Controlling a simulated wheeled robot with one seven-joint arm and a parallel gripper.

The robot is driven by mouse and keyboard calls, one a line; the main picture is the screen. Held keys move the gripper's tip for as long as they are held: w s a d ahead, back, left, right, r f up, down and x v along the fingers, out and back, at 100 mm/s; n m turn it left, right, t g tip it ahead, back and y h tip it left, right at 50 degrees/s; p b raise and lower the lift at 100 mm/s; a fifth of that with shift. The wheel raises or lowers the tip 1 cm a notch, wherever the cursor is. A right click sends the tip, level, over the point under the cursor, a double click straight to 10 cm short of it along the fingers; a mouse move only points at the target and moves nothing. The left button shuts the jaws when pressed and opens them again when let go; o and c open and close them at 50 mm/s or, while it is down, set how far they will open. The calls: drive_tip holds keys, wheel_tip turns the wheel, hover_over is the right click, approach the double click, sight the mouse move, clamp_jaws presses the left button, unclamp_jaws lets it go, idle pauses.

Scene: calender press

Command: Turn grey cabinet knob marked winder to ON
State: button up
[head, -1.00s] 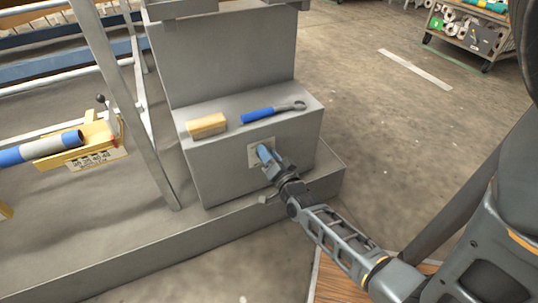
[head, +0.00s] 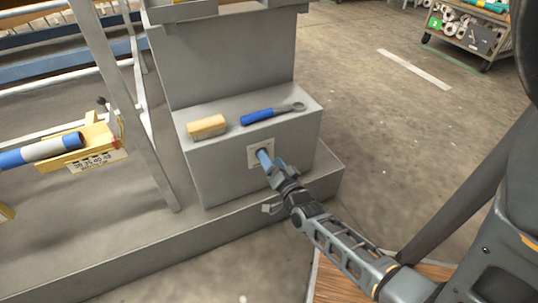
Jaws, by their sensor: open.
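The grey cabinet (head: 222,173) stands on a low grey plinth in the head view. A pale square plate (head: 254,163) is on its front face. The knob and any marking on the plate cannot be made out, as my gripper covers part of it. My gripper (head: 264,157) is open, with its blue fingertips just in front of the plate. I cannot tell whether the fingers touch anything there.
On the cabinet's ledge lie a wood-backed brush (head: 207,126) and a blue-handled wrench (head: 270,114). A metal frame post (head: 150,165) and a yellow holder with a blue-grey roll (head: 50,149) are at left. Open floor (head: 400,120) lies at right, with a cart (head: 470,28) behind.

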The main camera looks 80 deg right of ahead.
drive_tip(key=shift+p+v, duration=0.5)
drive_tip(key=shift+v, duration=2)
drive_tip(key=s+a+r+n+t+y, duration=0.2)
drive_tip(key=a+r+n+y, duration=0.3)
drive_tip(key=a, duration=0.5)
drive_tip(key=s+a+r+n+t+y, duration=0.2)
drive_tip(key=s+a+r+n+y, duration=0.15)
drive_tip(key=a+n, duration=0.45)
drive_tip(key=s+a+r+n+y, duration=0.3)
drive_tip(key=a+r, duration=0.4)
drive_tip(key=s+a+r+n+y, duration=0.2)
drive_tip(key=a+r+n, duration=0.1)
drive_tip(key=a+r, duration=0.35)
wheel_tip(320, 180, up, 27)
drive_tip(key=p, duration=2.6)
drive_tip(key=shift+d+g+p, duration=0.25)
drive_tip(key=shift+g+p, duration=0.1)
drive_tip(key=shift+g, duration=0.05)
